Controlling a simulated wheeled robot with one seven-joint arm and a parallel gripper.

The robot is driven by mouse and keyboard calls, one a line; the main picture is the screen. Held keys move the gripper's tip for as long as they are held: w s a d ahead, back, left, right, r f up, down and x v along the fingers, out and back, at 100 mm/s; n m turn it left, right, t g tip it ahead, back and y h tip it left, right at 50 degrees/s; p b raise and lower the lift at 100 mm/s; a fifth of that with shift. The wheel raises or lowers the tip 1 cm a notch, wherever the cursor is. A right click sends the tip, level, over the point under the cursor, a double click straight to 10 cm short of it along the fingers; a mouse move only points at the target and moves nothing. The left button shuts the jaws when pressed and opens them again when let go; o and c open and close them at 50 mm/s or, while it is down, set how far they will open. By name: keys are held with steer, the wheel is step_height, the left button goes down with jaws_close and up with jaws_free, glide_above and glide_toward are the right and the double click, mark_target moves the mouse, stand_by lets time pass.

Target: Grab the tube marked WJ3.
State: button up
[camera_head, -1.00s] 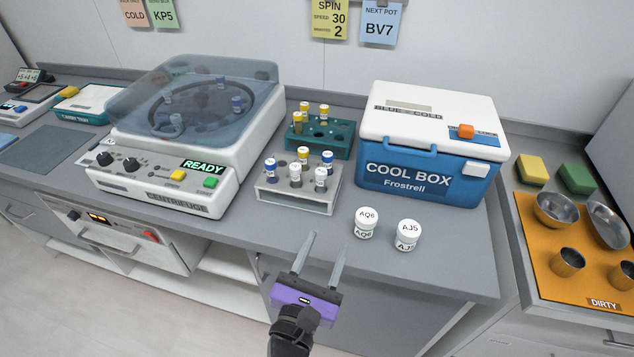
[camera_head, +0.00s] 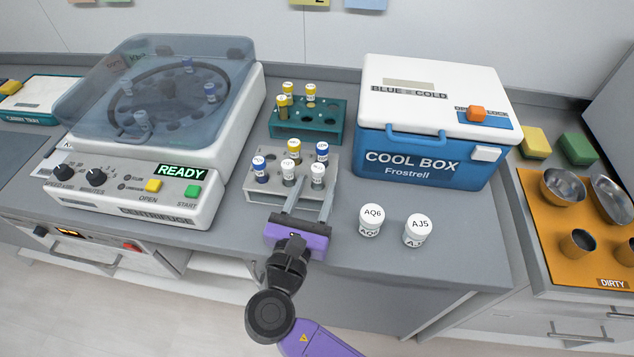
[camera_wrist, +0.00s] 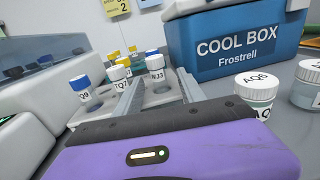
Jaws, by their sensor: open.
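The tube marked WJ3 (camera_wrist: 157,75) has a white cap and stands upright in the grey rack (camera_head: 262,203). The label reads only roughly. In the head view it appears to be the front-right tube (camera_head: 318,176). My gripper (camera_head: 309,192) is open at the rack's front edge, fingers pointing toward the tubes. In the wrist view the WJ3 tube shows between my two fingers (camera_wrist: 160,76); I cannot tell whether the tips reach it. Left of it stands white-capped tube TQ7 (camera_wrist: 120,84), outside the left finger.
A blue-capped tube (camera_head: 260,171) stands front left in the rack; blue (camera_head: 322,151) and yellow (camera_head: 293,147) caps stand behind. The teal rack (camera_head: 325,130) is farther back. Centrifuge (camera_head: 140,180) left, cool box (camera_head: 420,165) right. Jars AQ6 (camera_head: 371,220) and AJ5 (camera_head: 417,231) stand right of my gripper.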

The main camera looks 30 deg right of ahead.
mark_target(316, 181)
steer(key=shift+x, duration=1.75)
steer(key=shift+r, duration=0.1)
jaws_close()
steer(key=shift+r, duration=0.1)
